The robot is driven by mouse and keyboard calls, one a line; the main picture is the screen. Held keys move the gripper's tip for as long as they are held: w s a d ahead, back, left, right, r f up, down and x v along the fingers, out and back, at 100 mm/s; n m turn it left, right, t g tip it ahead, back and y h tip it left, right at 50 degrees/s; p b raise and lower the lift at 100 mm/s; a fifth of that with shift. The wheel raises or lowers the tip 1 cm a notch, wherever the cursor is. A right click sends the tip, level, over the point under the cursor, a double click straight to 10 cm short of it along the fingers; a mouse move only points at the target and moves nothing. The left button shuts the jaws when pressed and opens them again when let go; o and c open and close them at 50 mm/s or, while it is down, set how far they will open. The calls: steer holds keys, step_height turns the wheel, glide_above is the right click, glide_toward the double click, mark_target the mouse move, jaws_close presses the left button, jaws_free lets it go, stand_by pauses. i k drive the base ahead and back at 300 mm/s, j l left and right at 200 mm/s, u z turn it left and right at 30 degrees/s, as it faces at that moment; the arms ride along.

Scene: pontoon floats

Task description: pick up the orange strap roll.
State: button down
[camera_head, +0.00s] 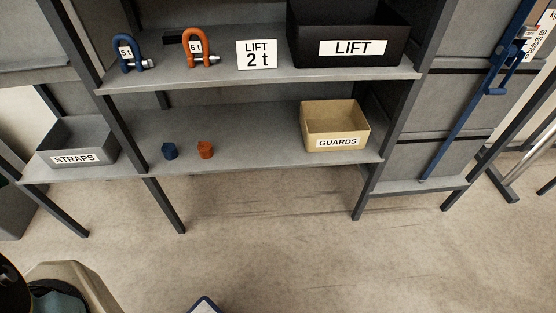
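The orange strap roll (205,150) stands on the lower grey shelf (250,150), left of the shelf's middle. A blue roll (169,151) of similar size stands just to its left, with a small gap between them. Nothing covers the orange roll. My gripper cannot be made out; only dark and beige rounded parts, perhaps my own body, show at the bottom left.
A grey STRAPS bin (78,143) stands at the left, and a tan GUARDS box (335,125) at the lower shelf's right. The upper shelf (200,75) overhangs, bearing a blue shackle (130,55), orange shackle (199,47), LIFT 2 t sign (257,55) and black LIFT bin (350,30).

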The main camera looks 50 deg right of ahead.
mark_target(205, 148)
steer(key=k+z, duration=0.45)
steer(key=k+l+z, duration=0.2)
steer(key=z, duration=0.25)
steer(key=k+l+z, duration=0.1)
steer(key=k+l, duration=0.5)
steer(key=k, duration=0.15)
steer(key=i+l+u, duration=0.15)
steer(key=i+u, duration=0.2)
steer(key=i, duration=0.25)
steer(key=i+l+u, duration=0.35)
steer(key=i, duration=0.25)
steer(key=i+l+u, duration=0.35)
steer(key=i+l, duration=0.1)
steer(key=i, duration=0.05)
